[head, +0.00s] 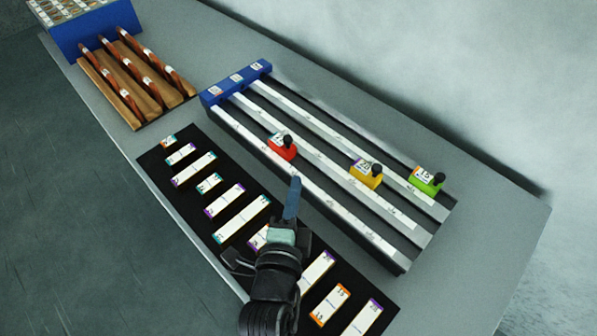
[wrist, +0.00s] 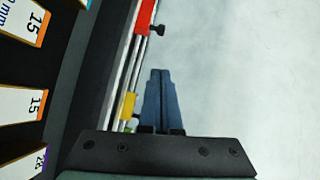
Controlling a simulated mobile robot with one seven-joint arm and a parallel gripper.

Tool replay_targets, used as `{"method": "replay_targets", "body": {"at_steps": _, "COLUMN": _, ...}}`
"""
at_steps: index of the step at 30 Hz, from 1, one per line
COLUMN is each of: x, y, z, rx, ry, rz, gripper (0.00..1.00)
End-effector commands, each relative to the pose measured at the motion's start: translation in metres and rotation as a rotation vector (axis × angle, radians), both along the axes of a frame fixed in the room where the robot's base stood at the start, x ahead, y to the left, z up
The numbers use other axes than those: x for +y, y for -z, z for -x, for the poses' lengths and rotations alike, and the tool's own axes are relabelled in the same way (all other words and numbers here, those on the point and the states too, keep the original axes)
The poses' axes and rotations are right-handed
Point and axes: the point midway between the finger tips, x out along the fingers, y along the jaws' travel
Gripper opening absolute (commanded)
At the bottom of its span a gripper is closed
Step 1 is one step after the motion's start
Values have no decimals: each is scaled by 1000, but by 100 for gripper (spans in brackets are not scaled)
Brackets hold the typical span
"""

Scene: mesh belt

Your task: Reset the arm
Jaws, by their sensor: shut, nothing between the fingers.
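My gripper (head: 293,190) reaches up from the bottom of the head view, over the black mat and the near edge of the slider board. Its blue fingers are together with nothing between them; they also show shut in the wrist view (wrist: 160,75). The slider board (head: 390,258) has grey rails with white scales and a blue end block (head: 236,81). A red slider (head: 281,148), a yellow slider (head: 366,175) and a green slider (head: 427,181) sit on separate rails, each with a black knob. The fingers appear apart from the sliders.
A black mat (head: 154,160) with several white labelled blocks lies in front of the board, partly hidden by my arm. A wooden rack (head: 110,95) with striped rods and a blue box (head: 95,32) stand at the far left. The table's right end (head: 500,235) is clear.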

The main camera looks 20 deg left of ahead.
Motion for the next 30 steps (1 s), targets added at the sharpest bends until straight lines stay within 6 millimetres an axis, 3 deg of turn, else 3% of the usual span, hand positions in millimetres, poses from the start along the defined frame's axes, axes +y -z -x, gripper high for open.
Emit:
{"method": "replay_targets", "body": {"at_steps": 7, "x": -6, "y": -2, "z": 22, "rx": 1, "ry": 1, "rz": 0, "gripper": 0}}
{"method": "replay_targets", "body": {"at_steps": 17, "x": -7, "y": -3, "z": 24, "rx": 0, "ry": 1, "rz": 1, "gripper": 0}}
{"method": "replay_targets", "body": {"at_steps": 19, "x": -9, "y": -15, "z": 18, "rx": -22, "ry": 6, "rz": 15, "gripper": 0}}
{"method": "replay_targets", "body": {"at_steps": 23, "x": -19, "y": -68, "z": -7, "rx": -127, "ry": 31, "rz": 103, "gripper": 0}}
{"method": "replay_targets", "body": {"at_steps": 27, "x": -41, "y": -166, "z": -40, "rx": -306, "ry": 95, "rz": 280, "gripper": 0}}
{"method": "replay_targets", "body": {"at_steps": 30, "x": -60, "y": -241, "z": -53, "rx": -434, "ry": 158, "rz": 421, "gripper": 0}}
